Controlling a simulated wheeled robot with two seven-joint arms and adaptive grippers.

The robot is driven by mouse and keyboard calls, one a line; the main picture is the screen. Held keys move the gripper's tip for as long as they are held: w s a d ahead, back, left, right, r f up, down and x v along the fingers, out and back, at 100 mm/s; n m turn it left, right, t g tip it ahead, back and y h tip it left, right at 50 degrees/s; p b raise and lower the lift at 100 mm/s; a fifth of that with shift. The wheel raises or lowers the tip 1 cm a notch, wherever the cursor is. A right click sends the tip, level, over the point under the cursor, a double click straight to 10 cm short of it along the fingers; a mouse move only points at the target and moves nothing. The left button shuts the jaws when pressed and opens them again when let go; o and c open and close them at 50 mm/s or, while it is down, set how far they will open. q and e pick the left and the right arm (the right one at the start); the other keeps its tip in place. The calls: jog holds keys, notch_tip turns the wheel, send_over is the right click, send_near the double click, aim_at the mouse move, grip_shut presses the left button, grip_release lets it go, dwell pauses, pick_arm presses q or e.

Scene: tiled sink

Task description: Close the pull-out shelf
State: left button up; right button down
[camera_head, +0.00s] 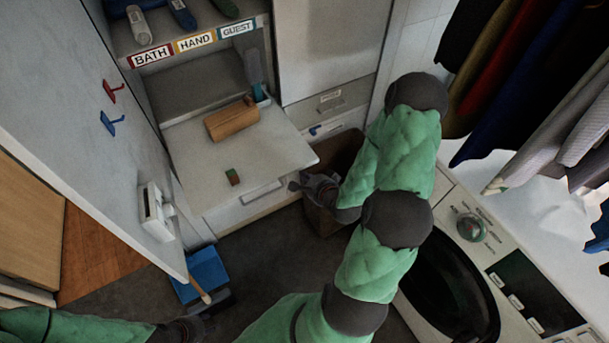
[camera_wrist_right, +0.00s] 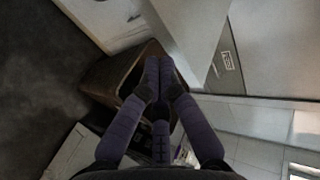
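The pull-out shelf (camera_head: 270,150) is a pale board that sticks out of the cabinet in the head view. My right gripper (camera_head: 294,184) is just off the shelf's front right corner; contact is unclear. In the right wrist view its fingertips (camera_wrist_right: 160,62) are together with nothing visible between them, close to the pale shelf (camera_wrist_right: 190,35). My left gripper (camera_head: 200,325) is low at the left, well away from the shelf; its fingers are too dark to read.
A brown bin (camera_head: 340,152) stands right of the shelf, below my right arm. An open cabinet door (camera_head: 90,130) is at left, with a blue dustpan (camera_head: 205,272) below it. A washing machine (camera_head: 515,265) stands at right. Dark floor in front of the shelf is partly clear.

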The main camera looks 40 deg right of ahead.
pick_arm(q)
jog(key=shift+f, duration=0.1)
pick_arm(e)
jog(key=shift+w+d, duration=0.15)
jog(key=shift+w, duration=0.5)
jog(key=shift+w, duration=0.1)
